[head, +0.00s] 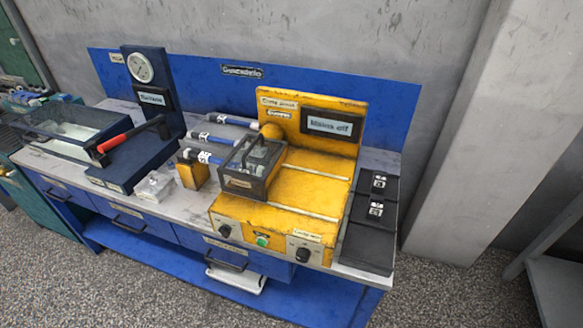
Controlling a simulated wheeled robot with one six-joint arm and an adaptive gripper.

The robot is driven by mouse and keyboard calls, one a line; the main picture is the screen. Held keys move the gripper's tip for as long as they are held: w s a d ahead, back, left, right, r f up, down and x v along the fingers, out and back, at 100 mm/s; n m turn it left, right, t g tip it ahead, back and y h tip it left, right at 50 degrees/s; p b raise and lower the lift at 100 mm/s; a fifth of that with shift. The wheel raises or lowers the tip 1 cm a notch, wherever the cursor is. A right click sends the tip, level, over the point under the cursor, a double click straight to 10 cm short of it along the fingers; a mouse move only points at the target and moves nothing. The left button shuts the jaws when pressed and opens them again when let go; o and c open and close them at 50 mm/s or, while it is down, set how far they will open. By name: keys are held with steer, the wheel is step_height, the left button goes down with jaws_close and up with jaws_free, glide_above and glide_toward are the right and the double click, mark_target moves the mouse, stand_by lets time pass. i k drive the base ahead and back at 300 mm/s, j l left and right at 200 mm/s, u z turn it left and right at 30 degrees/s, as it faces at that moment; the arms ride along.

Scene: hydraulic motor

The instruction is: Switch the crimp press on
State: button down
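The yellow crimp press (305,187) stands on the right half of the blue workbench. Its dark display (331,126) on the upright back panel appears to read "Mains off". The front face has a black knob (224,231) at left, a green button (262,240) in the middle and another black knob (303,254) at right. A clear guard box with a dark frame (250,167) sits at the left of the press bed. I cannot tell which way the knobs point. My gripper is not in view.
A blue gauge stand (143,92) with a red-handled lever (115,141) stands left of the press. Hose pieces (213,138) lie between them. A black tray with small parts (368,236) lies at the right. Speckled floor in front is free.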

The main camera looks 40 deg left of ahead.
mark_target(224, 231)
steer(key=u, duration=1.4)
